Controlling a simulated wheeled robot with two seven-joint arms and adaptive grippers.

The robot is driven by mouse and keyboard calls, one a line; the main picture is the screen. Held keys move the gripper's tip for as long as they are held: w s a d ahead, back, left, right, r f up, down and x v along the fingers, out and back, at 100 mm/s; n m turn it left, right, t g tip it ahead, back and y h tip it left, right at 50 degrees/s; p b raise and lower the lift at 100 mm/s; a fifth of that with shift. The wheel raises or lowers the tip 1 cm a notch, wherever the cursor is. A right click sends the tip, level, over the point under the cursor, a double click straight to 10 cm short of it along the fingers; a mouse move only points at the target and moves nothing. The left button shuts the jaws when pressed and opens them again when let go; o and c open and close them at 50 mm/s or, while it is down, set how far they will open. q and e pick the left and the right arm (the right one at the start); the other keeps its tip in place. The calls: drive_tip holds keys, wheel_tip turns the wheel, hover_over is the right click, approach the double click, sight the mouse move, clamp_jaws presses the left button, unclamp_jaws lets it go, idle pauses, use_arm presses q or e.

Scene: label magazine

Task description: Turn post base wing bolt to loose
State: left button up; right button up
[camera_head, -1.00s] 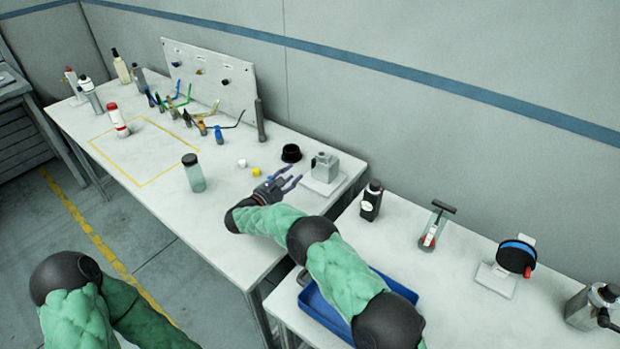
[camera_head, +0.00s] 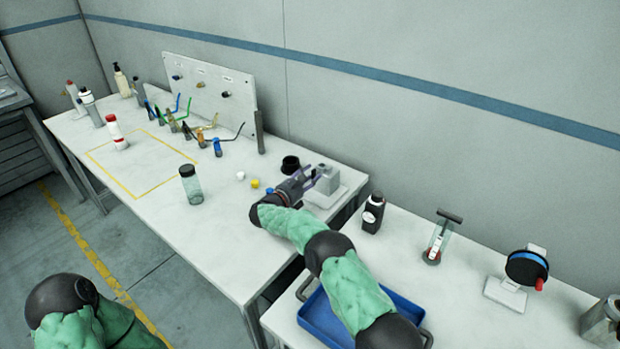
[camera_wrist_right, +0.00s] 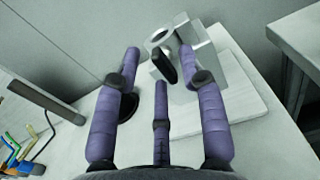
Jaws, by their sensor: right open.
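The post base is a grey block (camera_head: 327,178) on a pale plate (camera_head: 338,194), at the right end of the far table. In the right wrist view the block (camera_wrist_right: 203,62) has a round opening on top. A dark wing bolt (camera_wrist_right: 164,67) sticks out of its near side. My right gripper (camera_head: 312,176) is open beside the block. In the wrist view its purple fingers (camera_wrist_right: 160,62) are spread, with the bolt in the gap between them; I cannot tell whether they touch it. My left gripper is out of view; only part of that arm shows.
A black cup (camera_head: 290,163) stands close behind my gripper. White and yellow caps (camera_head: 255,183) and a clear jar (camera_head: 190,186) are to its left. A dark bottle (camera_head: 373,213) and a blue tray (camera_head: 322,319) are on the nearer table.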

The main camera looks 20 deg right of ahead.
drive_tip(key=shift+w+d, duration=0.2)
drive_tip(key=shift+d, duration=0.05)
clamp_jaws()
